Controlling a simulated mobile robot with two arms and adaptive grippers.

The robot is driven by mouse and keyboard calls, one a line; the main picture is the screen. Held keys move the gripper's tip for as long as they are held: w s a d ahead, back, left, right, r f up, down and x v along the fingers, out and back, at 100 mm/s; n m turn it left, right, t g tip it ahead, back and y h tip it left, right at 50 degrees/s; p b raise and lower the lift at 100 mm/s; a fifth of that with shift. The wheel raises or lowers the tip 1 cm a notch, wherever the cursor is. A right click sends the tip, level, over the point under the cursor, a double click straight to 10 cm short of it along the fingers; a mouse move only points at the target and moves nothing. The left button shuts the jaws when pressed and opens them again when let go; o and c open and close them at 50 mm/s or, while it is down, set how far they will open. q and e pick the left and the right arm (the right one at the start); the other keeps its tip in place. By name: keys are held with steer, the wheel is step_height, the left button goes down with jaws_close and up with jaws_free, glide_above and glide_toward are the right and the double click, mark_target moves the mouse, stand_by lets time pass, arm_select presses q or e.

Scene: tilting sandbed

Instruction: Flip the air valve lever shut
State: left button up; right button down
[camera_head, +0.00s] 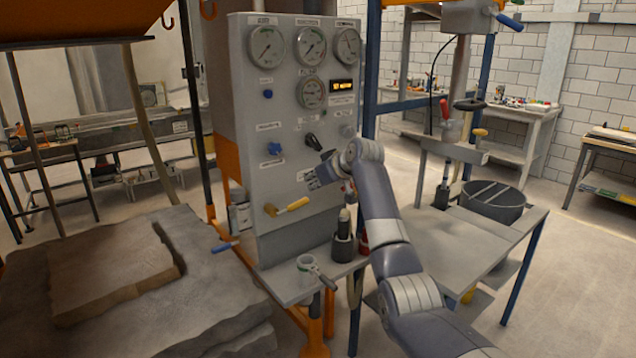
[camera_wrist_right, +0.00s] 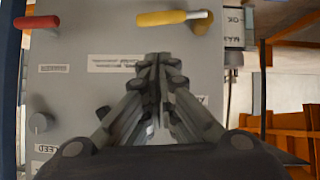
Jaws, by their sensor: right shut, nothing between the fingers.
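A yellow-handled lever (camera_head: 288,207) sits low on the grey gauge panel (camera_head: 250,130), its handle sloping slightly up to the right from a brass-coloured pivot. It also shows across the top of the right wrist view (camera_wrist_right: 174,17), with a red-handled lever (camera_wrist_right: 38,22) at the upper left. I cannot read which lever is labelled air valve. My right gripper (camera_head: 322,178) is in front of the panel, above and right of the yellow lever. In the right wrist view its fingertips (camera_wrist_right: 158,62) are together and empty, apart from both levers. My left gripper is out of view.
Gauges (camera_head: 311,45) and knobs line the panel's upper part. A stone slab (camera_head: 115,270) lies at the left.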

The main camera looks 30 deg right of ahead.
steer(key=shift+v, duration=1.3)
steer(key=shift+a, duration=0.1)
